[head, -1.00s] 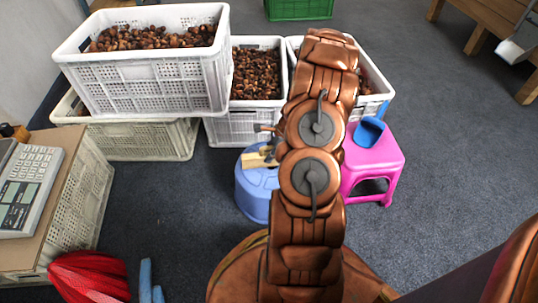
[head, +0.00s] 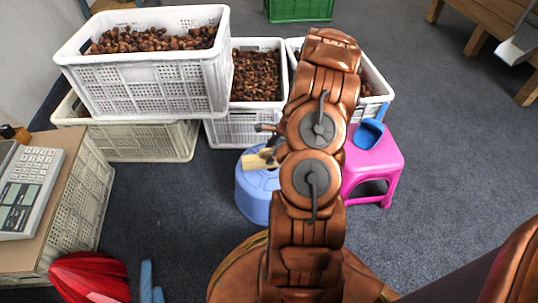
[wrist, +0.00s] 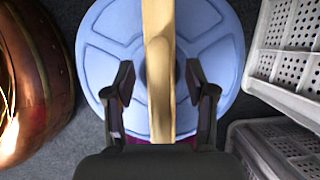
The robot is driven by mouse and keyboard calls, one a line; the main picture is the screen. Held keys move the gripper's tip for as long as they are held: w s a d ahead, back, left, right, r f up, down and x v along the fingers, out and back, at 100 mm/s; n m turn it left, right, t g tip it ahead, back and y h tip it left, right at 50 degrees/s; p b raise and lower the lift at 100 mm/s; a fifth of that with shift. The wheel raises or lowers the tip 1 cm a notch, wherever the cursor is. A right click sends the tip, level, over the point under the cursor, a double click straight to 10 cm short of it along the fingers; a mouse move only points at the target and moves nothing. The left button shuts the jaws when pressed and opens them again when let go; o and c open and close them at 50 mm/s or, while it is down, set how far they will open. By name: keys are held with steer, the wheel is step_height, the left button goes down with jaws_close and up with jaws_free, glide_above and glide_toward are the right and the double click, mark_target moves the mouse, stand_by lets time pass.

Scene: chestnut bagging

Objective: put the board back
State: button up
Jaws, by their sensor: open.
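The board (wrist: 160,75) is a narrow light-wood piece. In the wrist view it runs lengthwise between my gripper's fingers, over the blue round stool (wrist: 208,60). My gripper (wrist: 160,85) is open, with one dark finger on each side of the board and gaps between them and the wood. In the head view the board (head: 257,161) shows as a short pale piece on top of the blue stool (head: 256,195). My arm hides its right part there. The gripper is mostly hidden behind my arm in the head view.
White crates of chestnuts (head: 145,88) stand behind the stool, two of them stacked. A pink stool (head: 375,165) with a blue scoop (head: 369,132) is close on the right. A scale (head: 28,190) sits on a cardboard-topped crate at left. Open floor lies at right.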

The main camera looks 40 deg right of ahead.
steer(key=p+v, duration=0.3)
steer(key=v, duration=0.7)
steer(key=shift+s+d+r+p, duration=0.1)
steer(key=shift+d+r+p, duration=0.1)
steer(key=shift+r+p, duration=0.2)
steer(key=shift+a+r, duration=0.15)
steer(key=shift+r, duration=0.1)
steer(key=s+a+r+n+g, duration=0.1)
steer(key=a+r+n, duration=0.35)
steer(key=a, duration=0.35)
steer(key=a+r+n+g, duration=0.2)
steer(key=a+r+n, duration=0.2)
steer(key=a+r, duration=0.3)
steer(key=s+a+r+n+g, duration=0.1)
steer(key=a+r+n, duration=0.3)
steer(key=a, duration=0.5)
steer(key=s+a+r+n+g+h, duration=0.1)
steer(key=s+a+r+n, duration=0.1)
steer(key=s, duration=0.5)
steer(key=s+a+r+n+g+h, duration=0.1)
steer(key=s+a+r+n, duration=0.2)
steer(key=s+a+n, duration=0.2)
steer(key=s+a+r+n+h, duration=0.1)
steer(key=s+a+n, duration=0.3)
steer(key=s, duration=0.5)
steer(key=shift+r+n+g+h, duration=0.35)
steer(key=shift+r+n, duration=0.4)
steer(key=shift+n, duration=0.3)
steer(key=shift+s+a, duration=0.1)
steer(key=shift+s, duration=0.05)
